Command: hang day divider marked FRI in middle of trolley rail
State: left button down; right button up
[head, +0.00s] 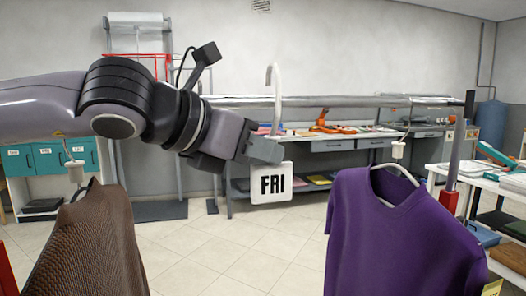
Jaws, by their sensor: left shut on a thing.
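The white FRI day divider (271,183) hangs upright with black letters and a pale hook (277,84) at its top. My left gripper (270,147) is shut on it just above the plate. The hook's curved top stands higher than the metal trolley rail (350,101), and its stem crosses the rail in the picture. I cannot tell whether it touches the rail. A brown garment (90,245) hangs at the left and a purple shirt (395,235) at the right, with a gap around the divider. My right gripper is not in view.
The rail's upright post (459,150) stands at the right with a red fitting (449,202). A workbench (340,145) with folded items stands behind. A white table (490,180) is at the right. Tiled floor between the garments is clear.

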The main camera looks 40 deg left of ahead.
pick_arm(q)
jog(key=shift+w+a, duration=0.2)
dwell(0.3)
jog(key=w+a, duration=0.1)
jog(key=a, duration=0.1)
jog(key=w+a+p, duration=0.1)
jog(key=w+a, duration=0.1)
jog(key=shift+r, duration=0.2)
dwell(0.7)
